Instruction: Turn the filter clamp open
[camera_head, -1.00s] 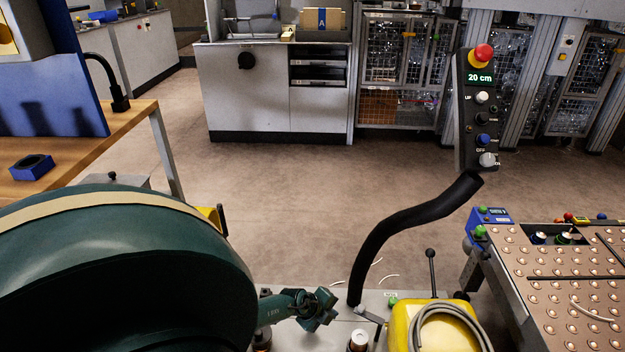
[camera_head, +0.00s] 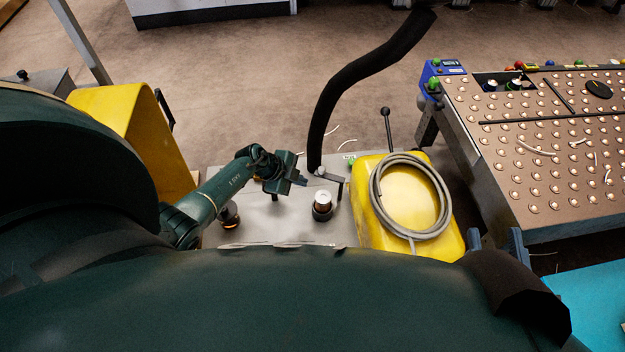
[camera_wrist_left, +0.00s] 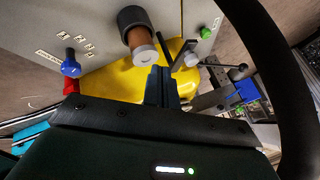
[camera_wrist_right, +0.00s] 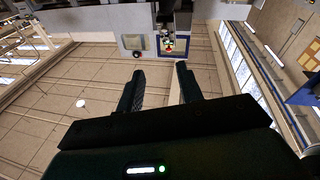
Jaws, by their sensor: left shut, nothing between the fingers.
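A small grey lever with a silver pivot (camera_head: 328,174), perhaps the filter clamp, sits on the grey machine top (camera_head: 270,228) at the foot of the black hose. In the left wrist view the silver pivot (camera_wrist_left: 192,60) and a dark bar are just beyond the fingers. My left gripper (camera_head: 302,181) is shut and empty, just left of the lever; contact cannot be told. It also shows in the left wrist view (camera_wrist_left: 161,86). A copper-coloured cylinder in a black collar (camera_head: 323,202) stands nearby. My right gripper (camera_wrist_right: 160,84) is open and empty, with its fingers apart.
A yellow cover (camera_head: 437,240) with a coiled grey hose (camera_head: 378,190) lies right of the lever. The thick black hose (camera_head: 345,85) rises behind. A black-knobbed lever (camera_head: 387,128) stands behind the cover. A ball-studded table (camera_head: 560,130) is at right.

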